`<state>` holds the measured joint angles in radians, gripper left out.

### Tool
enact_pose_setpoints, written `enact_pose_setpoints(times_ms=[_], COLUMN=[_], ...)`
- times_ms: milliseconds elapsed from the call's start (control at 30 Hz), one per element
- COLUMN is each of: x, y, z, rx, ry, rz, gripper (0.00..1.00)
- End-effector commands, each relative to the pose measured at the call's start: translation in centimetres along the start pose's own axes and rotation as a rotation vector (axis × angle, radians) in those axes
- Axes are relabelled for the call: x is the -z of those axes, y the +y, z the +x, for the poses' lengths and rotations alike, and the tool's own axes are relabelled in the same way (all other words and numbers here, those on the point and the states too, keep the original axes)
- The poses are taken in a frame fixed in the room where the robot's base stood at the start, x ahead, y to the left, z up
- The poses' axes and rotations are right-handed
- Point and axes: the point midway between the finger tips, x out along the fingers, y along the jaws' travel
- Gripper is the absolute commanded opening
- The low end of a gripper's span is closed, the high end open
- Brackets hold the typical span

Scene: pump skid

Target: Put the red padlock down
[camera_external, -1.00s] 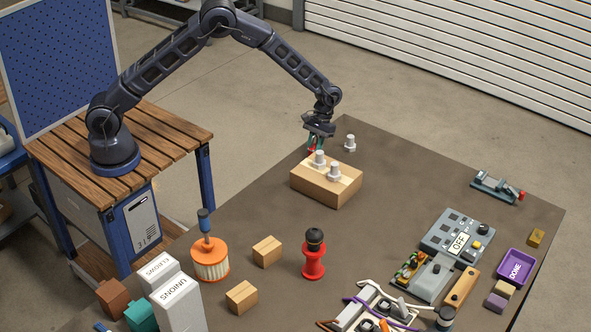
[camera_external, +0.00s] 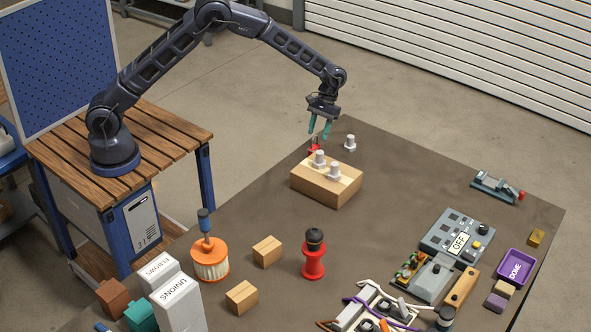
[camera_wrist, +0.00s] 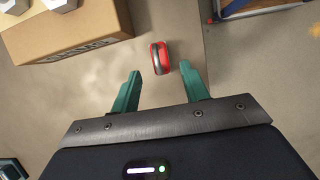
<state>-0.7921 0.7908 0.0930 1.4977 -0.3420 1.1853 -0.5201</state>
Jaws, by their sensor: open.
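The red padlock (camera_external: 314,148) rests on the brown table near its far left edge, just behind the wooden block; the block hides part of it. In the wrist view the padlock (camera_wrist: 160,58) is a small red body with a dark band, lying on the table close to the table's edge. My gripper (camera_external: 320,128) is above the padlock, with its teal fingers apart and nothing between them. In the wrist view the open fingers (camera_wrist: 162,82) stand on either side, with the padlock beyond their tips.
Another bolt (camera_external: 350,144) stands on the table to the right.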

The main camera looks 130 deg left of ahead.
Motion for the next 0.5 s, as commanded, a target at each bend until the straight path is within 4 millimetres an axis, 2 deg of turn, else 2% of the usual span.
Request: enact_pose_setpoints(times_ms=[100,233,500], x=[0.0,0.0,0.0], y=[0.1,0.1,0.0], z=[-2.2,-3.9,-5.2], rx=[-0.001,-0.001,0.001], ry=[0.002,0.002,0.000], rz=[0.001,0.001,0.000], gripper=[0.45,0.45,0.45])
